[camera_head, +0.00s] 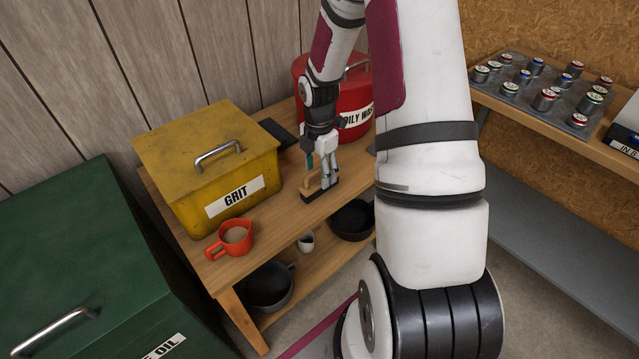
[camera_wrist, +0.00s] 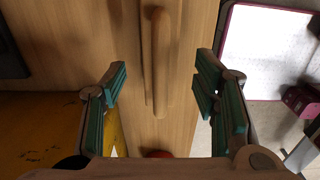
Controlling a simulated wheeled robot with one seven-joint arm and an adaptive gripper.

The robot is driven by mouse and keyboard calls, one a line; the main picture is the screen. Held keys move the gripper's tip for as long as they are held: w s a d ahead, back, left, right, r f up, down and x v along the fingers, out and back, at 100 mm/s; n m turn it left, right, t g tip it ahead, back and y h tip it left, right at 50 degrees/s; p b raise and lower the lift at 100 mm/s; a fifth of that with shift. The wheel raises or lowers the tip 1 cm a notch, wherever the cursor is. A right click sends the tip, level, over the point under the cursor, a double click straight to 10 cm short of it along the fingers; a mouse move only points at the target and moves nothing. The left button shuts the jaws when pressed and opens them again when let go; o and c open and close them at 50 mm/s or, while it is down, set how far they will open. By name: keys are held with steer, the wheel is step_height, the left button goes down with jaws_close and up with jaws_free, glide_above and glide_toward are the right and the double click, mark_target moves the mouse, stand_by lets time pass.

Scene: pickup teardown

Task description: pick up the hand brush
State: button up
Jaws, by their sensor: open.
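The hand brush (camera_head: 320,192) lies on the wooden bench in the head view, with a light wooden handle on top and a dark lower edge. In the wrist view its long handle (camera_wrist: 160,60) runs up and down the picture between the finger lines. My gripper (camera_head: 322,168) is just above the brush in the head view and partly covers it. In the wrist view my gripper (camera_wrist: 160,86) is open, one finger on each side of the handle, with visible gaps to it. I cannot tell the exact height of the fingertips above the handle.
A yellow grit box (camera_head: 175,172) stands left of the brush, a red oily-waste can (camera_head: 345,125) behind it. An orange cup (camera_head: 236,236) with pale contents sits at the bench's front left. Dark pans (camera_head: 352,220) and a small white cup (camera_head: 306,243) are on the shelf below.

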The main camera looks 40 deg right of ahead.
mark_target(320, 179)
steer(key=shift+d+f, duration=0.15)
steer(key=shift+f, duration=2.2)
jaws_close()
